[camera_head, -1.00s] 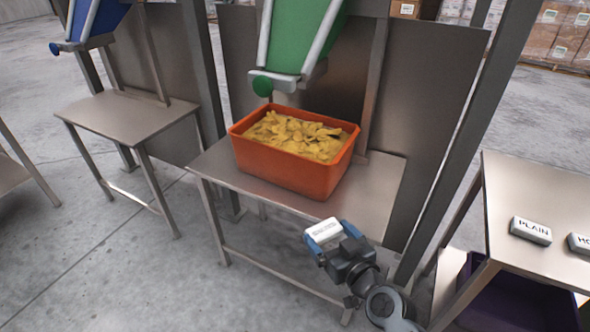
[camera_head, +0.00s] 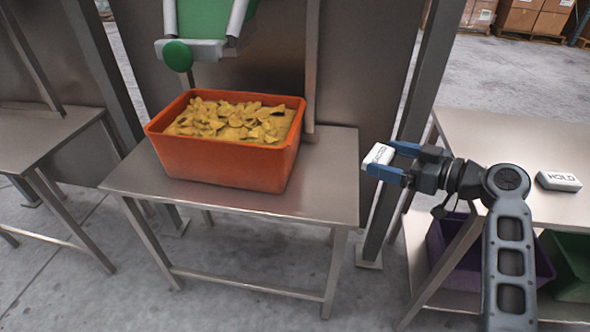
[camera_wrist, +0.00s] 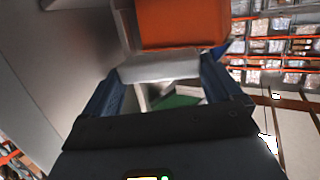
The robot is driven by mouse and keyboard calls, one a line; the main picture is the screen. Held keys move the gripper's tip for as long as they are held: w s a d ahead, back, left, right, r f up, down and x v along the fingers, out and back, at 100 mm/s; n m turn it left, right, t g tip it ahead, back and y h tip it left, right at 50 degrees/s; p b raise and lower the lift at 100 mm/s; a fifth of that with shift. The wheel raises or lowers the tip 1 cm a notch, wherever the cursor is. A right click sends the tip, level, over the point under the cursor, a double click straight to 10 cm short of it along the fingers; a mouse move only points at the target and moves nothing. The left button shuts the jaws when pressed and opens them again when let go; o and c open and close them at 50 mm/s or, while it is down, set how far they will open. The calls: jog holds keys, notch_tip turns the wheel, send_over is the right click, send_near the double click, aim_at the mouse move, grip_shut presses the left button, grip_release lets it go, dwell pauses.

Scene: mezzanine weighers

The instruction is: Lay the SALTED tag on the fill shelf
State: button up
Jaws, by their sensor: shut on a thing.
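My gripper (camera_head: 392,161) is shut on a small white tag (camera_head: 378,156), held between its blue fingertips. The tag's lettering is too small to read. It also shows as a pale block between the fingers in the wrist view (camera_wrist: 160,68). The steel fill shelf (camera_head: 325,190) stands left of my gripper in the head view, under a green chute. An orange crate of yellow chips (camera_head: 225,165) stands on it. The shelf's right end and front strip are bare. The tag is in the air, to the right of the shelf.
A side table (camera_head: 480,125) at right bears a white HOLD tag (camera_head: 558,181); my arm covers part of that table. A purple bin (camera_head: 445,245) and a green bin (camera_head: 575,262) sit below it. A steel post (camera_head: 420,95) rises behind my gripper. Another shelf (camera_head: 30,135) is at left.

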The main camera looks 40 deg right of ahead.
jog(key=b, duration=0.1)
send_over(333, 187)
notch_tip(333, 187, down, 7)
jog(key=shift+d, duration=0.1)
jog(key=shift+f+b, duration=0.45)
jog(key=shift+f, duration=1.5)
jog(key=shift+f, duration=0.1)
jog(key=o, duration=0.6)
jog(key=shift+c, duration=0.2)
jog(key=shift+o, duration=0.7)
